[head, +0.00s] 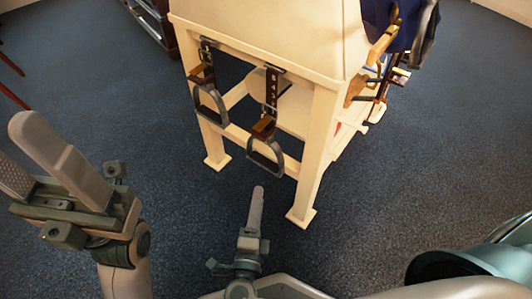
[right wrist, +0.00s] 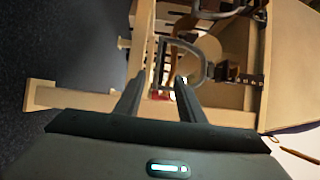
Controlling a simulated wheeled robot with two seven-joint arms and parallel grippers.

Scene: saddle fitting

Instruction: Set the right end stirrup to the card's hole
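Two stirrups hang on straps at the near end of a wooden stand (head: 323,135). The right end stirrup (head: 279,165) is a dark grey loop under a brown block, on a dark strap (head: 271,88) with pale marks. It also shows in the right wrist view (right wrist: 207,60), beyond the fingers. The left stirrup (head: 223,108) hangs beside it. My right gripper (head: 258,192) is below and in front of the right stirrup; its fingers (right wrist: 160,88) are apart with nothing held. My left gripper (head: 20,150) is open and empty at the left. I cannot make out a card.
The stand's legs and crossbars surround the stirrups. Straps and a dark blue cloth (head: 400,22) hang on its right side. A dark piece of furniture (head: 155,22) stands at the back left. Blue carpet (head: 440,140) is clear around the stand.

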